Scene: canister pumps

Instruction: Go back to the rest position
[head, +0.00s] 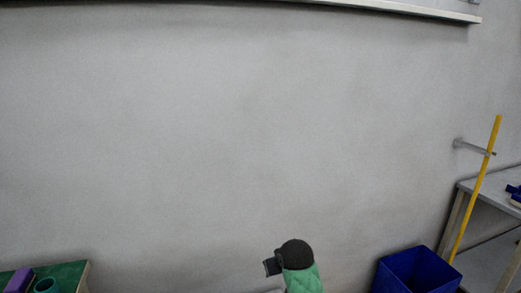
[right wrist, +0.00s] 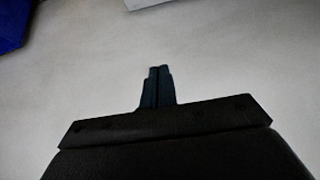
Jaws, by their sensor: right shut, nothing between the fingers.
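My right gripper (right wrist: 158,70) shows in the right wrist view. Its two dark fingers are together, with nothing between them. Pale, plain floor or surface lies beyond the fingertips, and they touch no object that I can see. Neither gripper shows in the head view, and my left gripper is in no view.
In the head view, a blue bin (head: 417,270) stands lower right by a grey table (head: 490,185) and a yellow pole (head: 478,190). A green-topped table (head: 68,275) is lower left. A black-topped green object (head: 300,272) is cut off below. Grey wall fills the middle.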

